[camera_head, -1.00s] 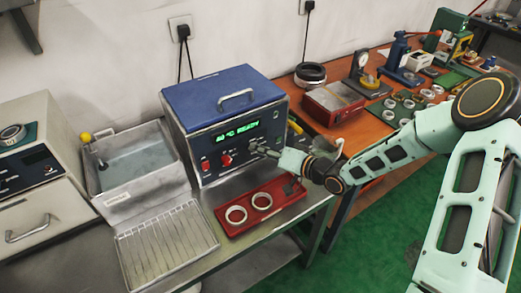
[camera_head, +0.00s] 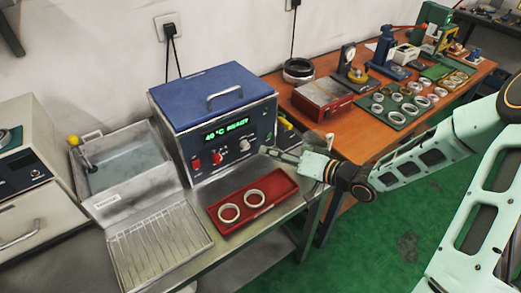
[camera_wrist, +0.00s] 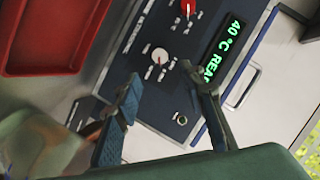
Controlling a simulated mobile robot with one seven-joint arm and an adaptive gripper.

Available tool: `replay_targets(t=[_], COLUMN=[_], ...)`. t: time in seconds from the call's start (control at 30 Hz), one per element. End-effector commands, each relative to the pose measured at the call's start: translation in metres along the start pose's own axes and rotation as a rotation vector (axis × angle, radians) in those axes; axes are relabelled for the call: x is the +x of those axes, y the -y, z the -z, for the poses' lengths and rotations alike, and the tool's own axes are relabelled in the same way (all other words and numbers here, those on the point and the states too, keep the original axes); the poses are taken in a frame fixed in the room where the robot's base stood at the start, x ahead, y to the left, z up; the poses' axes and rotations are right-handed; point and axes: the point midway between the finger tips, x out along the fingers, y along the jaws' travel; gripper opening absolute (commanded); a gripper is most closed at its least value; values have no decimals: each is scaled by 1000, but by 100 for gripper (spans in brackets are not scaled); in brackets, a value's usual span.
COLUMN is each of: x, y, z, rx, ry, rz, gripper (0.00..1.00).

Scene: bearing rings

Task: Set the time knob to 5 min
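The blue-lidded machine (camera_head: 215,95) stands on the steel bench. Its lit display (camera_head: 226,130) reads 40 °C READY. One red knob (camera_wrist: 188,8) shows at the top edge. My gripper (camera_head: 268,151) is open and empty, a little off the panel near the pale knob. Its fingers (camera_wrist: 162,76) are apart in the wrist view.
A red tray (camera_head: 222,221) with two metal rings lies in front of the machine. A basin (camera_head: 122,170) and wire rack (camera_head: 160,245) are to the left. An orange table (camera_head: 350,143) with tools and rings is to the right.

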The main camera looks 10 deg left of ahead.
Motion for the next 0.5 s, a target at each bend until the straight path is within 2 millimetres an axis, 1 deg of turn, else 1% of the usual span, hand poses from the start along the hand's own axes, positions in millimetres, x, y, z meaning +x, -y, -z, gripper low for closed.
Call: replay_targets(t=[0.03, 0.1, 0.2, 0.5], x=[-9, -17, -24, -27], y=[-1, 0, 0, 0], z=[1, 1, 0, 0], rx=[-1, -1, 0, 0], ry=[-1, -1, -1, 1], rz=[-3, -2, 0, 1], gripper=[37, 37, 37, 37])
